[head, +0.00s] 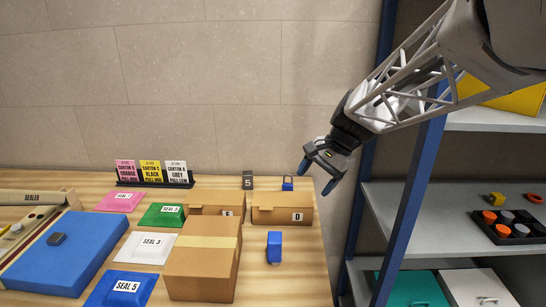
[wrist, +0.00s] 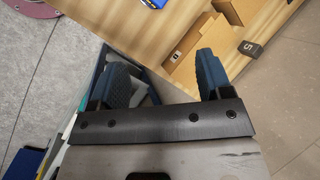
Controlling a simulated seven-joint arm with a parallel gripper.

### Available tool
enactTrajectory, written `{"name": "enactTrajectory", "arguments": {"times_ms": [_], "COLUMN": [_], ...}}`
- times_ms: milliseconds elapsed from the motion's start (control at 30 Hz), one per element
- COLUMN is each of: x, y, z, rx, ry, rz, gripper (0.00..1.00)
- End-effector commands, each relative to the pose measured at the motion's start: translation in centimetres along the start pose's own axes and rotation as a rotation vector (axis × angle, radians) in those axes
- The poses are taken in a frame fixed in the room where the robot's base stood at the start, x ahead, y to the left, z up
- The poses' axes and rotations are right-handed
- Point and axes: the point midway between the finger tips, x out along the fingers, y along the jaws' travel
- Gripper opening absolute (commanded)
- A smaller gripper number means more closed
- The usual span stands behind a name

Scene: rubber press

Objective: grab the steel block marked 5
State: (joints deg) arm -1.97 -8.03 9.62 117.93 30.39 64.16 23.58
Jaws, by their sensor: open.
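The steel block marked 5 (head: 248,180) is small and dark grey with a pale 5. It stands at the back of the wooden table, behind the cartons. In the wrist view the block (wrist: 250,48) lies at the upper right, near the table's edge. My gripper (head: 320,171) is open and empty in the air, to the right of the block and apart from it. In the wrist view its two blue fingers (wrist: 165,80) are spread with nothing between them.
A small blue padlock-like object (head: 287,184) stands right of the block. Carton D (head: 282,209) and a taller carton (head: 203,262) stand in front. A card rack (head: 153,180) is at the back left. A blue shelf post (head: 405,195) and shelves are at the right.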

Motion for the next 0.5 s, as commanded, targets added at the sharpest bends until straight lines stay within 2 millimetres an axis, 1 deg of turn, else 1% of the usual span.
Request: {"name": "enactTrajectory", "arguments": {"times_ms": [33, 100, 367, 500], "x": [0.5, 1.0, 3.3, 4.8], "y": [-1.0, -2.4, -7.5, -10.0], "z": [-0.9, -2.0, -6.2, -8.6], "rx": [0.024, 0.062, 0.197, 0.271], "ry": [-0.019, -0.046, -0.147, -0.203], "rz": [-0.009, -0.025, -0.082, -0.109], "gripper": [0.72, 0.72, 0.72, 0.72]}}
